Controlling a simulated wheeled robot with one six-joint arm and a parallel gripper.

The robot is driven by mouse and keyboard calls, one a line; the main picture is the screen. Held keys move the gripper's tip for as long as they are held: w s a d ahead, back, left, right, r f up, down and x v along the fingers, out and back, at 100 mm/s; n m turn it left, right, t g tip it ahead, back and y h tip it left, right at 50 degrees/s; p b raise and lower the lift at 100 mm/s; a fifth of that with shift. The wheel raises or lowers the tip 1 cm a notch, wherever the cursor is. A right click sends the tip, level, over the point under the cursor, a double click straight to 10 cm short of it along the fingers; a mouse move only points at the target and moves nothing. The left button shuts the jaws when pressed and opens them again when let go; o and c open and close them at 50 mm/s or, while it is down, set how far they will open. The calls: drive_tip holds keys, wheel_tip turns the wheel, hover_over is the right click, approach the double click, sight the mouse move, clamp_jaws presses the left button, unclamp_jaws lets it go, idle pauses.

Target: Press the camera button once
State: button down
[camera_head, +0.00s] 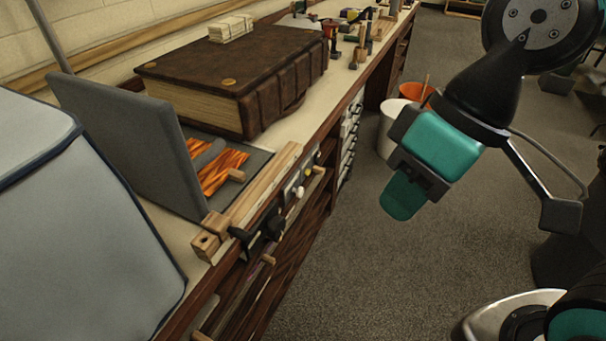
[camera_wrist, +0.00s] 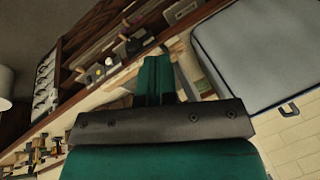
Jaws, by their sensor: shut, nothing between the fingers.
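My gripper (camera_head: 403,198) hangs over the floor to the right of the workbench, in the air and apart from everything, its teal fingers together and empty. In the wrist view the closed fingers (camera_wrist: 157,80) point toward the bench edge. A small silver-grey device (camera_head: 297,187) with a pale knob sits on the bench's front edge, and it also seems to show in the wrist view (camera_wrist: 96,73). Black fittings (camera_head: 262,230) are beside it, nearer me. I cannot tell which of these, if any, is the camera button.
A grey tray (camera_head: 257,165) with an orange marbled sheet lies by an upright grey panel (camera_head: 125,135). A thick brown book (camera_head: 225,75) lies behind. A blue-grey case (camera_head: 75,220) fills the near left. White (camera_head: 388,130) and orange (camera_head: 414,91) buckets stand beyond my gripper. The floor between is clear.

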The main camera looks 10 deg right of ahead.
drive_tip(key=w+d+f+m+t+h+b, duration=0.1)
drive_tip(key=w+d+f+t+b, duration=0.1)
drive_tip(key=w+f+t+b, duration=0.65)
drive_tip(key=w+d+f+m+t+b, duration=0.15)
drive_tip(key=w+f+b, duration=0.45)
drive_tip(key=w+f, duration=0.8)
drive_tip(key=w+d+f+n+t+b, duration=0.3)
drive_tip(key=w+f+t+b, duration=0.1)
drive_tip(key=w+f+b, duration=0.2)
drive_tip(key=w+d+f+n+t+b, duration=0.3)
drive_tip(key=w+f+n+t+b, duration=0.1)
drive_tip(key=w+f+b, duration=0.3)
drive_tip(key=shift+f+t+h, duration=0.3)
drive_tip(key=shift+f, duration=0.55)
drive_tip(key=shift+w, duration=0.15)
